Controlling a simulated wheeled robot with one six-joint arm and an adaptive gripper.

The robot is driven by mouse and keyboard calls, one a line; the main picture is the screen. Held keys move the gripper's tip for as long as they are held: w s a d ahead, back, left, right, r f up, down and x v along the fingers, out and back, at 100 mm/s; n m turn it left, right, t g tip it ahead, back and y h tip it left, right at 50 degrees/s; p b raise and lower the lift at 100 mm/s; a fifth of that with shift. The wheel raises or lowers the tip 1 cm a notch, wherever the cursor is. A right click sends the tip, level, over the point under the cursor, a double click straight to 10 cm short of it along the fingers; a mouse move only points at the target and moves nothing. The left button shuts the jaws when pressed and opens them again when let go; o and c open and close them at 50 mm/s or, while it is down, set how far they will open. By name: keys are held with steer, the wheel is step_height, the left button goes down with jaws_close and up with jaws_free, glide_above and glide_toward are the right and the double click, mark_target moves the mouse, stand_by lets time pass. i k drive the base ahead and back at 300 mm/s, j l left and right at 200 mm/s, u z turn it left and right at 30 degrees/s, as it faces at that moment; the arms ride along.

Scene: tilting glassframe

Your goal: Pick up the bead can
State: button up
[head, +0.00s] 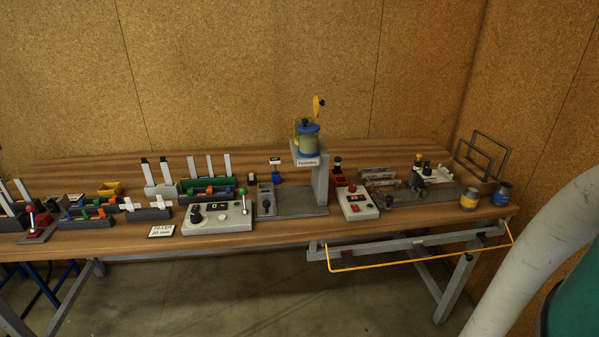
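Two small cans stand upright near the right end of the workbench. One is a grey can with a yellow band (469,198), close to the front edge. The other is a dark grey can with a blue band (502,194), just right of it and apart from it. No readable label shows on either can, so I cannot tell which is the bead can. My gripper is not in view.
The wooden workbench (270,243) is crowded. A grey stand (322,190) holds a blue-rimmed hopper (308,140). Control boxes (357,203) stand nearby. A wire rack (481,155) is behind the cans. A yellow bar frame (420,258) juts out below the front edge.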

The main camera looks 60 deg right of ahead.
mark_target(470, 198)
steer(key=z, duration=2.35)
